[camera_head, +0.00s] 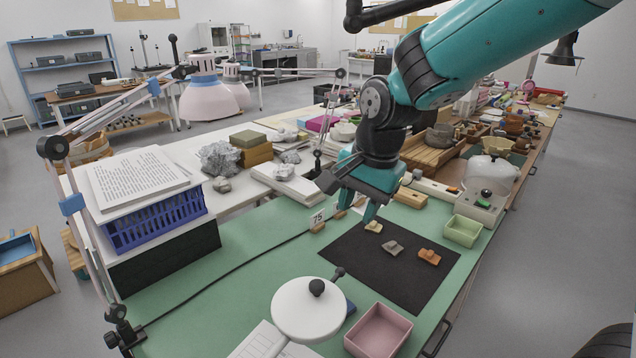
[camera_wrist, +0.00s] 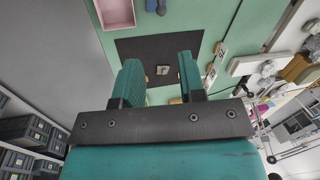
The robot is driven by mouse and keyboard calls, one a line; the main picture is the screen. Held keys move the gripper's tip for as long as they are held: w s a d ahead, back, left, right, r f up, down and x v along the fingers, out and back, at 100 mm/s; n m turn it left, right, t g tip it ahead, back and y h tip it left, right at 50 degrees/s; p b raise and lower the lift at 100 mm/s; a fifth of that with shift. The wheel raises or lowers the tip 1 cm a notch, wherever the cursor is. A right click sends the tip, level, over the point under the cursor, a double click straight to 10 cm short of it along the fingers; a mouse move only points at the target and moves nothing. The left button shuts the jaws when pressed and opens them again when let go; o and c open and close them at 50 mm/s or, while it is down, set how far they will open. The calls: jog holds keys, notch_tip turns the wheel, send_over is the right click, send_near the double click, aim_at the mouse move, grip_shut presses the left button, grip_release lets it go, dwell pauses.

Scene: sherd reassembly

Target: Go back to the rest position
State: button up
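My gripper (camera_head: 357,207) is above the far left part of the dark mat (camera_head: 358,270) on the green table. In the wrist view the fingers of my gripper (camera_wrist: 159,62) stand apart, with nothing held between them. A pale sherd (camera_head: 373,227), a grey sherd (camera_head: 393,247) and an orange sherd (camera_head: 429,257) lie apart in a row on the mat. One sherd (camera_wrist: 163,70) shows in the gap between the fingers, well beyond the tips.
A pink tray (camera_head: 379,331) and a round white lamp head (camera_head: 309,309) are at the front. A blue crate (camera_head: 155,222) with papers is at left. The green tabletop left of the mat is mostly clear.

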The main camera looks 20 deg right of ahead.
jog(key=s+a+r+n+g+y, duration=0.1)
jog(key=s+a+n, duration=0.3)
jog(key=s+n, duration=0.5)
jog(key=s+a+r+n+y, duration=0.1)
jog(key=s+a+n, duration=0.3)
jog(key=s+n, duration=0.4)
jog(key=s+r, duration=0.1)
jog(key=s, duration=0.2)
jog(key=shift+n+g+y, duration=0.4)
jog(key=shift+d, duration=0.1)
